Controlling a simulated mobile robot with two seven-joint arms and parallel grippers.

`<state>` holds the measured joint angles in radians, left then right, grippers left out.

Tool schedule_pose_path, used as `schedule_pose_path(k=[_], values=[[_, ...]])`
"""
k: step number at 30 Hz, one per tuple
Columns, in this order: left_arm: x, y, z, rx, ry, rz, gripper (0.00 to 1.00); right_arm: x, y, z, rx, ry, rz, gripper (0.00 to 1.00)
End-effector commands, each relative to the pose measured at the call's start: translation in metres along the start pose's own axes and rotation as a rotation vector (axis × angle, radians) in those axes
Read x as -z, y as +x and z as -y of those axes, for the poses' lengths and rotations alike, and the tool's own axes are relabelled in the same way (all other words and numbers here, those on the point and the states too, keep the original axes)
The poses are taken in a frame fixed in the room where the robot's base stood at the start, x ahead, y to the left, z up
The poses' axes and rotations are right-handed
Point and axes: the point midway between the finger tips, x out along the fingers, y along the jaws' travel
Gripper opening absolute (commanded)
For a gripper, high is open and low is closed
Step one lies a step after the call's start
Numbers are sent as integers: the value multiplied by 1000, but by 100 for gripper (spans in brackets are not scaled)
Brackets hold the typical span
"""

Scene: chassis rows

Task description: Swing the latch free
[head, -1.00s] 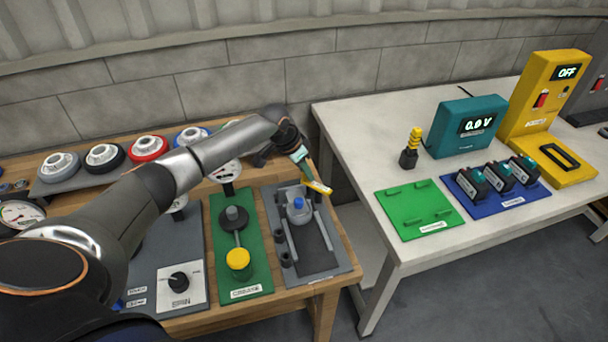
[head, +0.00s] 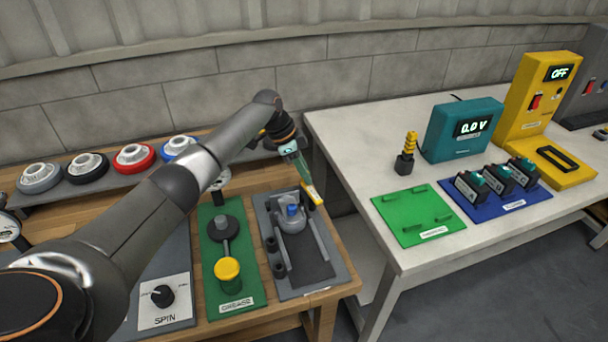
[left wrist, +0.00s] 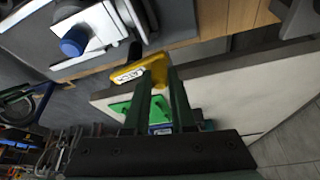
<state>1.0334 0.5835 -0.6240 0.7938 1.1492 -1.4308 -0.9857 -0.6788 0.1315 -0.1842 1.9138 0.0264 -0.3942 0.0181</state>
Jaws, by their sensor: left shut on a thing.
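The latch appears as a short yellow bar (head: 313,194) with a white label, at the right side of the grey fixture (head: 322,272) on the wooden bench. It also shows in the left wrist view (left wrist: 146,70). My left gripper (head: 303,178) reaches down to it from behind, its dark green fingers (left wrist: 160,78) shut on the bar. The fingertips hide part of the bar, and I cannot see where it joins the fixture. A grey part with a blue cap (head: 293,211) sits in the fixture, left of the bar. My right gripper is not in view.
A green grease board (head: 238,300) with a yellow-topped plunger lies left of the fixture. A white table (head: 355,140) stands close on the right, across a narrow gap, with a green plate (head: 405,235) and a teal meter (head: 455,145). A wall closes the back.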

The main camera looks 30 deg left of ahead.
Motion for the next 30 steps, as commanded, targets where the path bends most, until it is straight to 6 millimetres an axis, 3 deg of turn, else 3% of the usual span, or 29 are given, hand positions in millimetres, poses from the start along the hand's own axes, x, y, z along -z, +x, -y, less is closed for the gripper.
schedule_pose_path(k=[10,11,19,26,30], values=[[1,0,0,-2,4,-1,0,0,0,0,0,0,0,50],[1,0,0,-2,4,-1,24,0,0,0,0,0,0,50],[1,0,0,-1,3,0,53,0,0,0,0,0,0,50],[0,-1,0,-1,3,0,53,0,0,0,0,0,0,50],[0,-11,0,1,4,0,53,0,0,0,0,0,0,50]])
